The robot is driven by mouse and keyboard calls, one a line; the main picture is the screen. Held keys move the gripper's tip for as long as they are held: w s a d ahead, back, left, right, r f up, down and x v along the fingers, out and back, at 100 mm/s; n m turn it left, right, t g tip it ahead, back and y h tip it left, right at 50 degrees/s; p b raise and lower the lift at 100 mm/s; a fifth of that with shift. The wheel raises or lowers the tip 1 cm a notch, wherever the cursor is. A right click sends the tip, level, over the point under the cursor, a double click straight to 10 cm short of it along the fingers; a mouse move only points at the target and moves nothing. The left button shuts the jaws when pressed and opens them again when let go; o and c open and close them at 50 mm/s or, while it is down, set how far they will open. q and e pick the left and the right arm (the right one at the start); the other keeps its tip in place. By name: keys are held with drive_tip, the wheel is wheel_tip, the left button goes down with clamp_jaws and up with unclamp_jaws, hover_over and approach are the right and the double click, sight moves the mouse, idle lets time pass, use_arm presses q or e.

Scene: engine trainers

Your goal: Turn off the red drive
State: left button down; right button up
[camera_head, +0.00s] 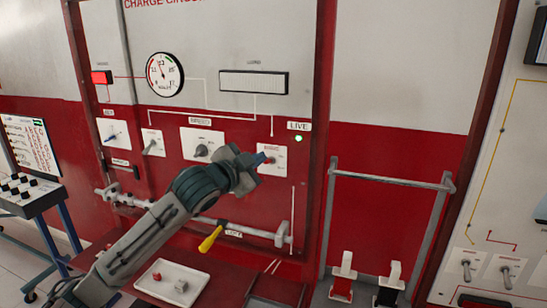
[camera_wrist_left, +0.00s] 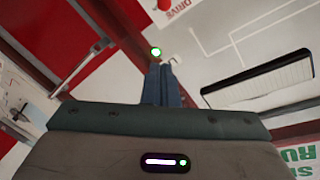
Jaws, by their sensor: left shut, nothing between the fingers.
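The drive switch plate (camera_head: 272,168) with red lettering is on the right of the charge circuit panel. A small red part (camera_head: 267,161) shows on it, right at my left gripper's tips, so its position is hard to read. My left gripper (camera_head: 262,158) is shut and empty in front of this plate; I cannot tell whether it touches. In the left wrist view, the shut fingers (camera_wrist_left: 160,75) point up, and the DRIVE plate (camera_wrist_left: 182,10) with a red part (camera_wrist_left: 164,5) shows at the top edge. A green lamp (camera_head: 299,138) by the LIVE label is lit.
Other switches (camera_head: 203,150) and a round gauge (camera_head: 165,74) are on the panel to the left. A horizontal bar and a yellow handle (camera_head: 210,239) are below my arm. A white tray (camera_head: 167,282) sits on the shelf. A grey rail frame (camera_head: 392,180) stands at right.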

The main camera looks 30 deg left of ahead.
sight(268, 161)
use_arm(q)
drive_tip(key=w+p, duration=0.1)
drive_tip(key=w, duration=0.2)
drive_tip(key=w+p, duration=0.2)
drive_tip(key=w, duration=0.2)
drive_tip(key=w+p, duration=0.2)
drive_tip(key=w, duration=0.1)
drive_tip(key=shift+w+f, duration=0.2)
drive_tip(key=shift+f, duration=0.05)
drive_tip(key=s+a+f+p, duration=0.1)
drive_tip(key=s+a+f, duration=0.1)
drive_tip(key=f, duration=0.1)
drive_tip(key=shift+a+p, duration=0.3)
drive_tip(key=shift+p, duration=0.1)
drive_tip(key=shift+w, duration=0.1)
drive_tip(key=shift+f, duration=0.1)
